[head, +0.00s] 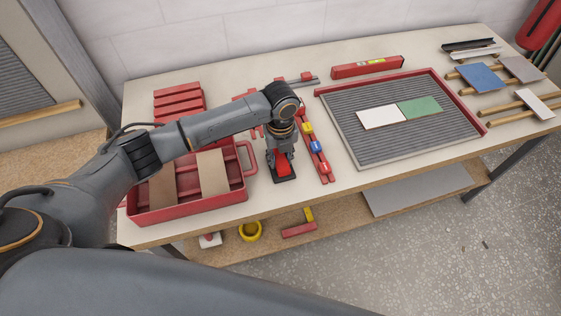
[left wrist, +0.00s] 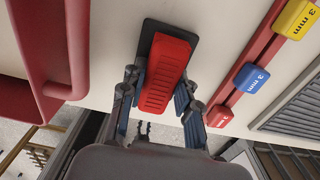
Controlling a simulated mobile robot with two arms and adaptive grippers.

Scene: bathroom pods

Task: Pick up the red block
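The red block (head: 281,162) is a ribbed red wedge on a dark base. It lies on the bench between the red toolbox and a red rail. It fills the upper middle of the left wrist view (left wrist: 167,75). My left gripper (head: 282,150) points down over it. In the left wrist view its two fingers (left wrist: 160,88) are spread, one on each side of the block. I cannot tell whether the fingers touch it. My right gripper is out of view.
The red toolbox (head: 243,197) with its handle is close on the left. The red rail with coloured tags (head: 316,150) is close on the right. A grey ribbed tray (head: 360,152) lies beyond it. The bench's front edge is near the block.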

